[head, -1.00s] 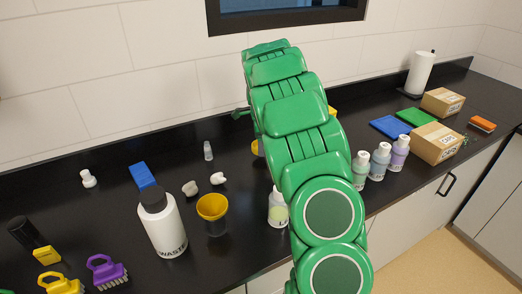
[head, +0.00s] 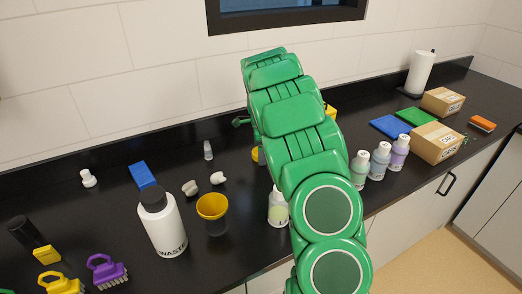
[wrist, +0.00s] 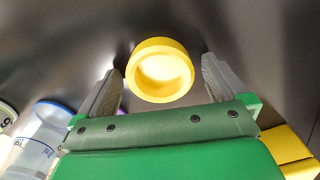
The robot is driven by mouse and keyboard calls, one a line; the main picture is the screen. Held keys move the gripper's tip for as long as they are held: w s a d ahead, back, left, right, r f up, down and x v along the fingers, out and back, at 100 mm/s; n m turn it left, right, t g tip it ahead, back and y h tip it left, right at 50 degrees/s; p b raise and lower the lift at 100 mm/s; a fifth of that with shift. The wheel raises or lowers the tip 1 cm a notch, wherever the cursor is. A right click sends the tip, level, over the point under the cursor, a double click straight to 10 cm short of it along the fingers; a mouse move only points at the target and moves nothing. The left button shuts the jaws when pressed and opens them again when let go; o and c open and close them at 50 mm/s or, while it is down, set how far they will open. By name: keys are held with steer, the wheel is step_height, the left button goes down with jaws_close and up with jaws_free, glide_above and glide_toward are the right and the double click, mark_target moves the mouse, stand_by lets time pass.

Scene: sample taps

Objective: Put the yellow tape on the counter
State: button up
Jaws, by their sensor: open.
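The yellow tape (wrist: 160,48), a thick round roll with a bright middle, shows in the wrist view ahead of and between the fingertips. My gripper (wrist: 161,72) is open, one finger on each side of the roll. I see no finger clearly pressed on the tape. In the head view my green arm hides the gripper. A small yellow edge (head: 256,155) shows left of the arm; I cannot tell whether it is the tape. The dark counter (head: 110,200) runs along the wall.
In the wrist view, a clear blue-rimmed container (wrist: 38,138) is at lower left, a yellow block (wrist: 288,150) at lower right.

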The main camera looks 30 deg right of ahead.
steer(key=shift+r, duration=0.1)
step_height(320, 180, up, 12)
stand_by(0.6)
